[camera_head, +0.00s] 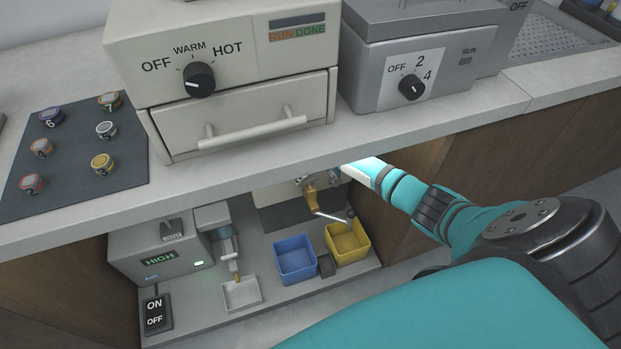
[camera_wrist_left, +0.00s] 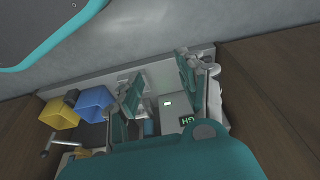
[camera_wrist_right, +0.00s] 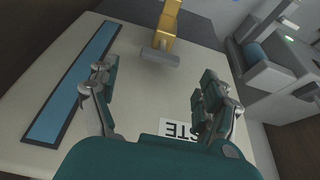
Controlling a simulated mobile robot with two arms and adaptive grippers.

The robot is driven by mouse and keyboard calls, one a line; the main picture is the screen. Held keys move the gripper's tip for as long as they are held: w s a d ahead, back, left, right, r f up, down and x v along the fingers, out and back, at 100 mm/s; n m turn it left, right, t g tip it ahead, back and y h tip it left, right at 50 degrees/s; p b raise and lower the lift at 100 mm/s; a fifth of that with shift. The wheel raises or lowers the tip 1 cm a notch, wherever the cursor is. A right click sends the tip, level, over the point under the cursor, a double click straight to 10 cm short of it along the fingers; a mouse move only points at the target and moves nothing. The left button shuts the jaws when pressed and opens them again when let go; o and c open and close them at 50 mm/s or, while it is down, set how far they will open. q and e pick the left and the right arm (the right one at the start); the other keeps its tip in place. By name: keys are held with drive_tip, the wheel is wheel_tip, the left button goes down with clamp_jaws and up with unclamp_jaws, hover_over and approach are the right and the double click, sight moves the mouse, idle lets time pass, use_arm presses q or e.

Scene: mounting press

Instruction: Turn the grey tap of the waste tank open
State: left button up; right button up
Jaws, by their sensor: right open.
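The waste tank's pale front (camera_wrist_right: 140,90) fills much of the right wrist view, upside down, with a blue level strip (camera_wrist_right: 75,80) and a partly hidden label (camera_wrist_right: 180,130) reading "STE". A brass tap (camera_wrist_right: 168,22) sticks out of it, with a grey bar handle (camera_wrist_right: 160,57) lying crosswise. My right gripper (camera_wrist_right: 158,85) is open and empty; the handle lies ahead of it, roughly between the finger lines, apart from both fingers. In the head view the brass tap (camera_head: 312,197) shows under the counter. My left gripper (camera_wrist_left: 160,80) is open and empty in its wrist view.
The counter (camera_head: 400,145) overhangs the tank and hides its upper part. Below stand a blue bin (camera_head: 295,260), a yellow bin (camera_head: 347,243), a small white tray (camera_head: 242,293) and a grey unit reading HIGH (camera_head: 160,255). A ball-ended rod (camera_head: 335,216) reaches over the yellow bin.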

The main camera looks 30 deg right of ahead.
sight(311, 179)
drive_tip(key=b+x, duration=0.3)
drive_tip(key=x, duration=0.3)
drive_tip(key=shift+w+f, duration=0.15)
drive_tip(key=shift+f, duration=0.05)
use_arm(q)
drive_tip(key=w+v, duration=0.1)
drive_tip(key=v, duration=1.1)
drive_tip(key=shift+w+r+t, duration=0.25)
drive_tip(key=shift+r+t, duration=0.1)
drive_tip(key=shift+t, duration=0.05)
use_arm(e)
drive_tip(key=shift+w+f, duration=0.15)
drive_tip(key=shift+f, duration=0.1)
use_arm(q)
drive_tip(key=shift+a, duration=0.15)
use_arm(e)
drive_tip(key=shift+c, duration=0.4)
drive_tip(key=c, duration=1.1)
